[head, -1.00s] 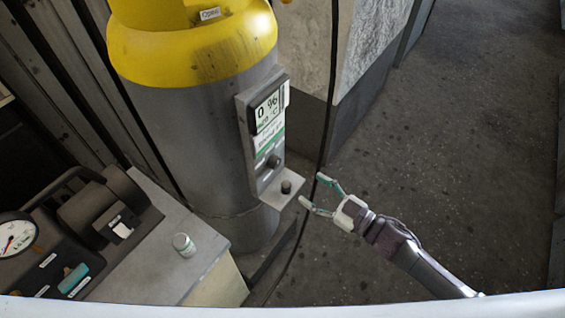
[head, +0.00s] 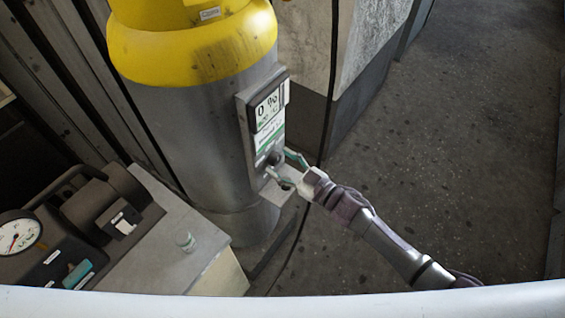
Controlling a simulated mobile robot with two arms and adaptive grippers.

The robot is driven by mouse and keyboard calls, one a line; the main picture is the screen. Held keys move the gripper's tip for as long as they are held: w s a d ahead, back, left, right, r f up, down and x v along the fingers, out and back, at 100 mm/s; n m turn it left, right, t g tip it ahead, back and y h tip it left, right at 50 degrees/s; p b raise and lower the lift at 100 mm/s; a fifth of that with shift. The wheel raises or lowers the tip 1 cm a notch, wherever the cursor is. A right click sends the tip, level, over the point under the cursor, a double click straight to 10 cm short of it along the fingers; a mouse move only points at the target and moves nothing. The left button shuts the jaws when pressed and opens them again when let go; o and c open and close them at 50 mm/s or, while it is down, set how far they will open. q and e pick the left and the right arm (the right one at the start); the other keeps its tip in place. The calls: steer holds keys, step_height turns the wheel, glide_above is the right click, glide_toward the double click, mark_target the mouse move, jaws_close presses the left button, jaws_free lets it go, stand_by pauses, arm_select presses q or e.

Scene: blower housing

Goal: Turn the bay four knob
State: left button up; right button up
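A grey control panel (head: 267,118) is on the front of the grey cylinder under the yellow dome. A dark round knob (head: 273,158) sits low on the panel, below a display showing "0 %" (head: 268,108). My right gripper (head: 279,162) is at the panel's lower end with its two teal fingers apart. One fingertip is right of the knob and the other below-left of it. I cannot tell whether they touch it. A small dark peg on the ledge (head: 283,201) is now partly hidden by the gripper. My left gripper is not in view.
A dark cable hangs behind my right gripper. The floor (head: 450,150) on the right is clear.

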steer(key=c, duration=1)
steer(key=shift+o, duration=0.2)
steer(key=shift+n, duration=0.3)
steer(key=shift+f+n+b, duration=0.15)
steer(key=shift+n+b, duration=0.35)
steer(key=shift+n, duration=0.1)
steer(key=n+b, duration=0.2)
steer(key=n, duration=0.2)
steer(key=shift+f+n, duration=0.1)
steer(key=shift+n, duration=0.2)
steer(key=n+b, duration=0.3)
steer(key=n, duration=0.2)
steer(key=shift+n+y, duration=0.4)
steer(key=o, duration=1.1)
